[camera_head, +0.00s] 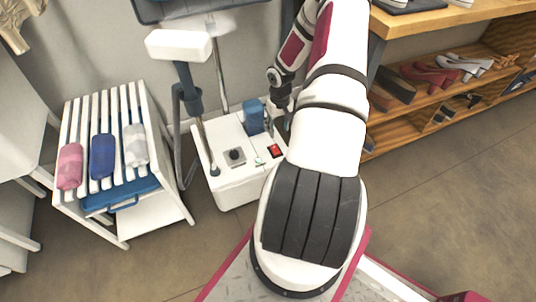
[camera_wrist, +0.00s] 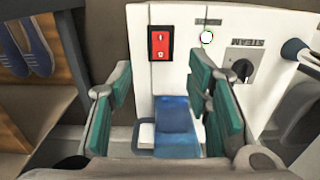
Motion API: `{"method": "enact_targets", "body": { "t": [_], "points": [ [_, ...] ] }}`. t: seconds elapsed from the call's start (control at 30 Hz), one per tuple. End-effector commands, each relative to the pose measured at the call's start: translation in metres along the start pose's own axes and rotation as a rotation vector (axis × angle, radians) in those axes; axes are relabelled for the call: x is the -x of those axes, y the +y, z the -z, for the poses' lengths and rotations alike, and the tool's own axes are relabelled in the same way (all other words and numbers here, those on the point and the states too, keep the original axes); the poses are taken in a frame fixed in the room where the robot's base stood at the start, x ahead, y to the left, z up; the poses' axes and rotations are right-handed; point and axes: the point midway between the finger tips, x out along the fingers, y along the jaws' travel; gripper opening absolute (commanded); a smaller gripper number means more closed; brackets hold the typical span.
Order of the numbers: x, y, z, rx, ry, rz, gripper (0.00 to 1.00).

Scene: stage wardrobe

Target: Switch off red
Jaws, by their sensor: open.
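The red rocker switch (camera_head: 276,151) is set in a black frame on top of the white steamer base (camera_head: 240,190). In the wrist view the red switch (camera_wrist: 161,43) is upright near the top centre, with small white marks on it; which side is pressed I cannot tell. My gripper (camera_wrist: 160,110) is open, its two teal-padded fingers apart below the switch and not touching it. A blue container (camera_wrist: 172,113) on the base shows between the fingers. In the head view my gripper is mostly hidden behind my arm.
A black knob marked STEAM (camera_wrist: 242,68) and a small round light (camera_wrist: 206,37) sit beside the switch. A steamer pole (camera_head: 218,75) rises behind the base. A slatted rack (camera_head: 120,205) with rolled cloths stands left, a shoe shelf (camera_head: 425,120) right.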

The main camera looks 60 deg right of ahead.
Motion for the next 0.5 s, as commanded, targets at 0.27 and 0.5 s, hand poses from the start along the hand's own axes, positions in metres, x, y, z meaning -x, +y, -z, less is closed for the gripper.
{"method": "enact_targets", "body": {
  "t": [0.27, 0.5],
  "points": [
    [-0.037, -0.001, -0.001, 0.0, -0.002, 0.004, 0.45],
    [-0.085, -0.001, 0.0, 0.0, -0.001, 0.003, 0.45]
  ]
}}
